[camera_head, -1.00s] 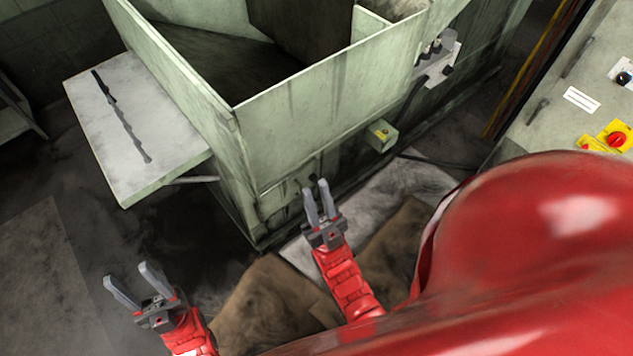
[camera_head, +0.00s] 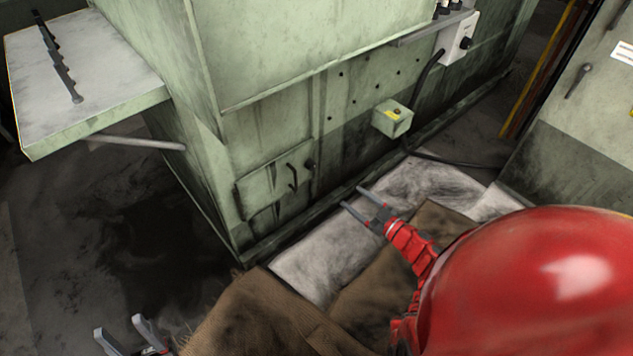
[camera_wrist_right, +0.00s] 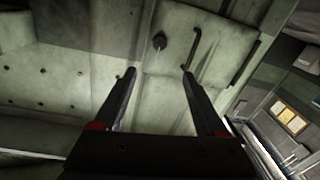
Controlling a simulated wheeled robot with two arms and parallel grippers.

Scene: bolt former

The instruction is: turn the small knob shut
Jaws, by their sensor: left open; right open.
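The small dark knob (camera_head: 310,164) sits on the green machine's lower side, at the right edge of a small hatch (camera_head: 268,186) with a curved handle (camera_head: 293,177). In the right wrist view the knob (camera_wrist_right: 159,41) shows ahead, left of the handle (camera_wrist_right: 196,48), beyond the fingertips. My right gripper (camera_head: 353,197) is open and empty, below and to the right of the knob, apart from it. It also shows in the right wrist view (camera_wrist_right: 159,72). My left gripper (camera_head: 118,327) is open and empty at the bottom left, low and away from the machine.
A side shelf (camera_head: 110,78) with a dark rod (camera_head: 60,65) juts out at the left. A small green box with a yellow top (camera_head: 393,117) and a switch box (camera_head: 458,38) with a cable are on the machine. Pale sheets (camera_head: 310,262) and brown sacking (camera_head: 262,322) lie below.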

